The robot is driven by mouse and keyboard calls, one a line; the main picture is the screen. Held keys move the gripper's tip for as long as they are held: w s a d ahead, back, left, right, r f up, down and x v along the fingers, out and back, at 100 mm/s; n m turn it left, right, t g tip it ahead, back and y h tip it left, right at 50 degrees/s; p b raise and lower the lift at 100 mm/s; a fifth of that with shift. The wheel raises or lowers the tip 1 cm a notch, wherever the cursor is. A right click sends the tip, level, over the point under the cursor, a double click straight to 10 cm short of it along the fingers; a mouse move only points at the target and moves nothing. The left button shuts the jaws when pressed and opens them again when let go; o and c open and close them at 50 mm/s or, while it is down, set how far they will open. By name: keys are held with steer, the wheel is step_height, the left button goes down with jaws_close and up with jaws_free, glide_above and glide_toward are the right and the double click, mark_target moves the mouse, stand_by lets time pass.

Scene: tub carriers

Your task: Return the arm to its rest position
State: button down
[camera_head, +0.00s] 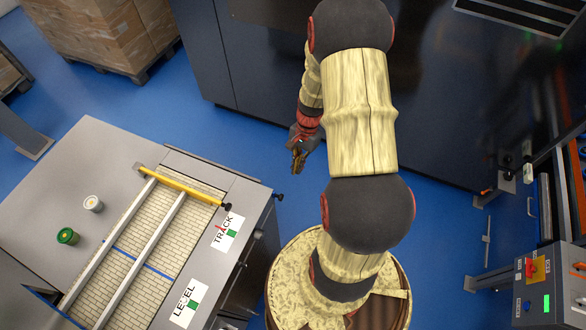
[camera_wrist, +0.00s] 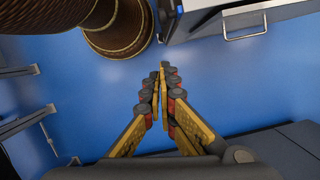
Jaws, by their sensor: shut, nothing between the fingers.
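My gripper (camera_head: 298,158) hangs beyond my arm in the head view, over the blue floor, to the right of the grey bench and apart from it. In the wrist view the two fingers of my gripper (camera_wrist: 162,72) meet at their tips with nothing between them. My arm, with pale yellow covers and dark joints, rises from my base and bends at the top of the head view. Part of the forearm is hidden behind the upper arm.
The grey bench (camera_head: 75,165) at left carries a conveyor with a yellow bar (camera_head: 180,186), a white tub (camera_head: 93,203) and a green tub (camera_head: 68,236). Dark cabinets (camera_head: 240,60) stand behind. A control box (camera_head: 548,285) is at right. Blue floor (camera_wrist: 90,90) is clear below my gripper.

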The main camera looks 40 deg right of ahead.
steer(key=shift+d+r, duration=0.1)
steer(key=shift+r, duration=0.05)
steer(key=s+a+r+n+t+h+b, duration=0.1)
steer(key=s+a+r+n+t+b, duration=0.2)
steer(key=a+r+n+b, duration=0.4)
steer(key=s+a+r+n+t+h+b, duration=0.1)
steer(key=s+a+r+n+t+b, duration=0.2)
steer(key=a+r+n+b, duration=0.5)
steer(key=s+a+r, duration=0.1)
steer(key=a+r, duration=0.5)
steer(key=a, duration=0.1)
steer(key=shift+n+h, duration=0.3)
steer(key=shift+h, duration=0.1)
steer(key=shift+f, duration=0.1)
stand_by(0.3)
